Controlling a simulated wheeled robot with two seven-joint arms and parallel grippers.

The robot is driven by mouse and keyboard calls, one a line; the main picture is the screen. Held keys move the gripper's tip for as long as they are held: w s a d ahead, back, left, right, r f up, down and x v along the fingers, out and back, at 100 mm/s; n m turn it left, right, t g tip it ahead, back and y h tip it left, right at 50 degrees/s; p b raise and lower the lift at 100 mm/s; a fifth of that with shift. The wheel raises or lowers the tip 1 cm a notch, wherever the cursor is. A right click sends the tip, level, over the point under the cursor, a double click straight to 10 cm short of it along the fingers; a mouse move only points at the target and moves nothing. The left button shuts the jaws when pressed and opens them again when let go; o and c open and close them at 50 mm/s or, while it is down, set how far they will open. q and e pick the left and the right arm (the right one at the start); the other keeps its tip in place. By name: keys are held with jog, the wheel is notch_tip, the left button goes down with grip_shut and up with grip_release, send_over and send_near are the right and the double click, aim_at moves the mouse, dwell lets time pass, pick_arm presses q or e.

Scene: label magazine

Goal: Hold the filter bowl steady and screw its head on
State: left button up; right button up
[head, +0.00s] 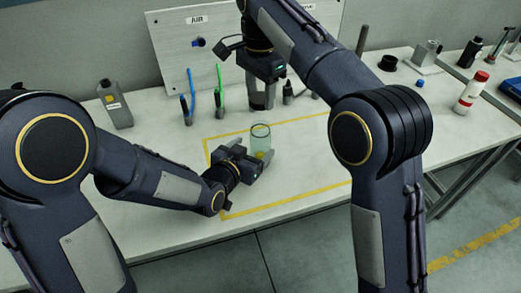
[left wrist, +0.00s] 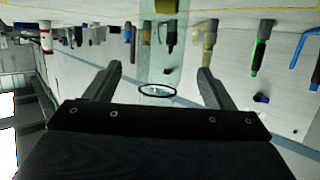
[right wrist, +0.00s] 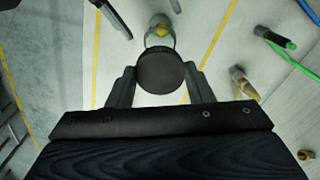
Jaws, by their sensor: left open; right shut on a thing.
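The filter bowl (head: 261,132) is a clear, greenish upright cylinder on the table with something yellow in its lower part. My left gripper (head: 256,158) is low beside it, its fingers open on either side of the bowl. In the left wrist view the see-through bowl (left wrist: 172,62) shows between the open fingertips (left wrist: 160,70), with its dark rim ring nearest. My right gripper (head: 262,104) is above and behind the bowl, apart from it. In the right wrist view it is shut on the dark round filter head (right wrist: 160,73), with the bowl (right wrist: 160,38) partly hidden beyond it.
A yellow outline (head: 285,210) marks the work area. A grey bottle (head: 115,104) stands at the left. Blue (head: 188,103) and green (head: 221,100) tools stand before the back panel. A white red-capped bottle (head: 469,93) stands at the right. The front right of the outline is clear.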

pick_arm(q)
jog(key=x, duration=0.7)
jog(key=c, duration=1.4)
jog(key=shift+c, duration=0.3)
pick_arm(e)
jog(key=shift+f, duration=2.5)
